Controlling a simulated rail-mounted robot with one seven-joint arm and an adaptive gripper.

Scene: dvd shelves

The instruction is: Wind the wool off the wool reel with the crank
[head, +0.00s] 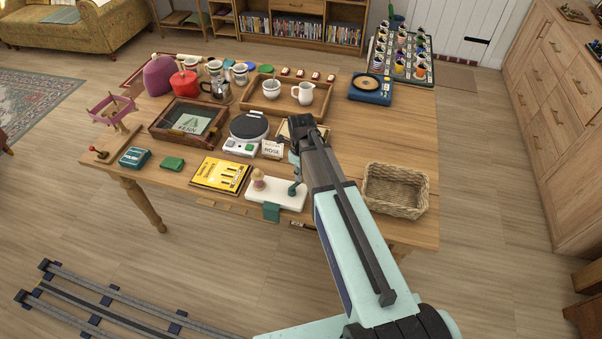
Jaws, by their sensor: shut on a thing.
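A wool winder (270,197) with a white base stands at the table's front edge, a green clamp below it. A small pinkish cone or ball of wool (258,182) sits on its left end. The teal crank (293,188) stands at its right end. A purple-pink reel with arms (115,108), likely the wool reel, stands at the table's left edge. My gripper (296,162) points down above the crank and is shut, seemingly on the crank's handle. My arm partly hides the fingertips. I cannot make out a strand between reel and winder.
A yellow booklet (220,174) lies left of the winder, and a wicker basket (395,190) stands right of my arm. A round-topped scale (249,128), a small sign card (272,149) and a wooden tray (265,104) with white jugs stand behind.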

